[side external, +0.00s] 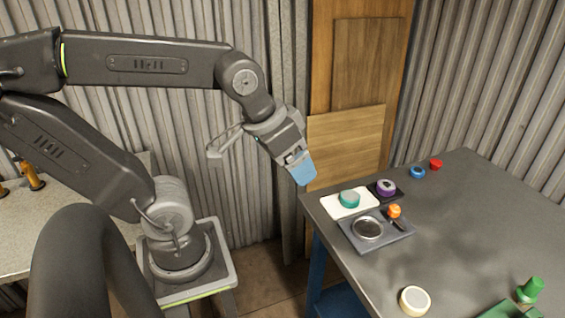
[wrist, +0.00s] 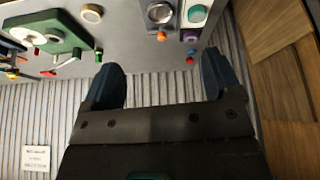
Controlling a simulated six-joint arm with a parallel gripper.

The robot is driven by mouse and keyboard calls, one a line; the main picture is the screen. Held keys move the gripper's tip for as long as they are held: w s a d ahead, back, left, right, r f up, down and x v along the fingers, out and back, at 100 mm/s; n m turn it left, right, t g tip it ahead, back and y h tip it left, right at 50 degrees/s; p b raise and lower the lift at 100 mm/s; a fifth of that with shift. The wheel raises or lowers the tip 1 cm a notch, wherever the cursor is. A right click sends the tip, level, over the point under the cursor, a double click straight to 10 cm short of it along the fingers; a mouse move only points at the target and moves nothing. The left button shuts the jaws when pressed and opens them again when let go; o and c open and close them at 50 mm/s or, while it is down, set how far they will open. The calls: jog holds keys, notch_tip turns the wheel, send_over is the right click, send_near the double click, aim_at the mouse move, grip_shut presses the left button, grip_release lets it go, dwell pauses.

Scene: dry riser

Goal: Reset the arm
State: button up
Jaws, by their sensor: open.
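The side view shows my arm raised and bent at the elbow, with the gripper above the height of the tabletop (side external: 455,225). No part of the gripper touches the table or anything on it.
On the table are a teal cap (side external: 349,198) on a white plate, a purple cap (side external: 386,187), a grey tray (side external: 388,240) with an orange knob (side external: 394,211), blue (side external: 417,172) and red (side external: 436,164) caps, a cream disc (side external: 415,300) and green parts (side external: 530,290). Wooden panels stand behind.

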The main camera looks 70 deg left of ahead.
jog(key=shift+s+d+f+m, duration=0.1)
jog(key=shift+s+m, duration=0.15)
jog(key=shift+s, duration=0.15)
jog(key=shift+s+d+f+m, duration=0.1)
jog(key=shift+s+m, duration=0.15)
jog(key=shift+s, duration=0.15)
